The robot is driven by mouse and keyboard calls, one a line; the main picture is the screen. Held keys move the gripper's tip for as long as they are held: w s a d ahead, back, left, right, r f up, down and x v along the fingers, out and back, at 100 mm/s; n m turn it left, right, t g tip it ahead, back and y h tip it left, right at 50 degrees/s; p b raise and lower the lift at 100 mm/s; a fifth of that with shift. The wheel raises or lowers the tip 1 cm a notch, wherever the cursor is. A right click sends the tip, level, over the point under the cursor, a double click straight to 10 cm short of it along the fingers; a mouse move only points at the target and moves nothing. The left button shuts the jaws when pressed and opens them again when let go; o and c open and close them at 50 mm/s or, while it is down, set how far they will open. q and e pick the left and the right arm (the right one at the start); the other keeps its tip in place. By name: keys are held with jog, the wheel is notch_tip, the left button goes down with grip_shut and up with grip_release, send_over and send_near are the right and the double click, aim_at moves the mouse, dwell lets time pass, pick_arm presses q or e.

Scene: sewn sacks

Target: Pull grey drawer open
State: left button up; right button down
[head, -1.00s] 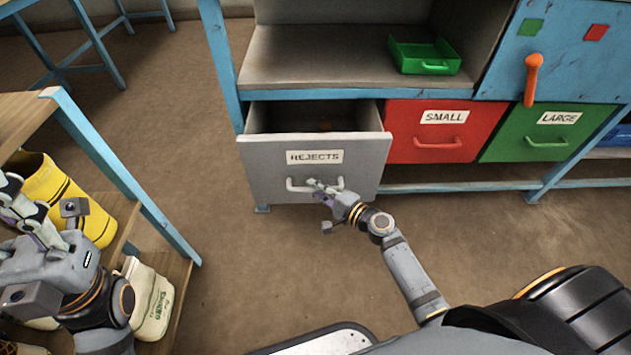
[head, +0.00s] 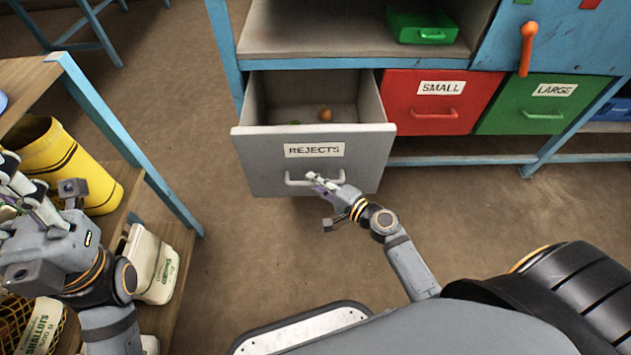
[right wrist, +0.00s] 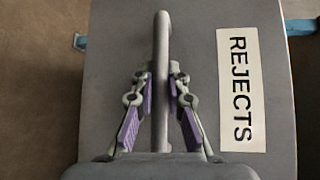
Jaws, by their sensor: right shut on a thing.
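The grey drawer (head: 262,176) labelled REJECTS is pulled partway out of the blue-framed cabinet. Small items, one of them orange-brown (head: 325,115), lie on its floor. My right gripper (head: 322,182) is at the drawer's front, shut on the light grey handle (head: 297,183). In the right wrist view the purple-padded fingers (right wrist: 160,112) sit on either side of the handle bar (right wrist: 161,50), next to the label. My left gripper (head: 25,205) is at the left edge by the wooden shelf; its fingertips are partly cut off.
A red SMALL drawer (head: 407,90) and a green LARGE drawer (head: 497,115) are shut to the right. A green tray (head: 408,30) sits on the shelf above. A yellow container (head: 95,185) and sacks (head: 160,272) fill the left shelves. Floor before the drawer is clear.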

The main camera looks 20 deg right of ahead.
jog(key=c, duration=1.3)
grip_release()
jog(key=shift+c, duration=0.2)
jog(key=v, duration=1.2)
